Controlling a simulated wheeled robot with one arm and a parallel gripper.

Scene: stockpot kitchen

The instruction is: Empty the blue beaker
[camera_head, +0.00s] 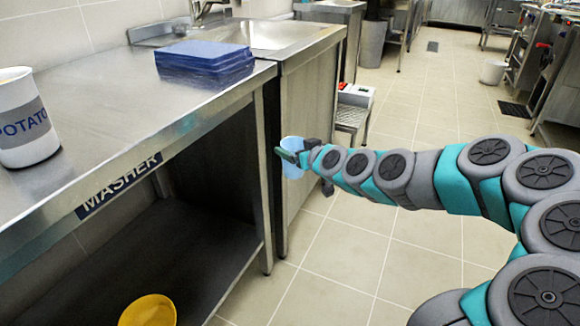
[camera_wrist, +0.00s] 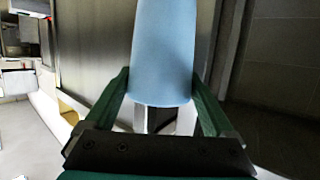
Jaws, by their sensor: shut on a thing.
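The light blue beaker (camera_head: 292,158) is held out in front of the cabinet side, past the right end of the steel counter and above the tiled floor. My gripper (camera_head: 290,156) is shut on it. In the wrist view the blue beaker (camera_wrist: 164,55) stands between the two green fingers of my gripper (camera_wrist: 165,100). In the head view it looks roughly upright. Its inside does not show in either view, so I cannot tell what it holds.
A steel counter (camera_head: 105,95) at left bears a white POTATO container (camera_head: 25,120) and a blue stack (camera_head: 203,58). A yellow bowl (camera_head: 148,310) sits below it. A sink (camera_head: 255,35) lies behind. A small red-and-white thing stands on a step stool (camera_head: 352,115). Tiled floor is open at right.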

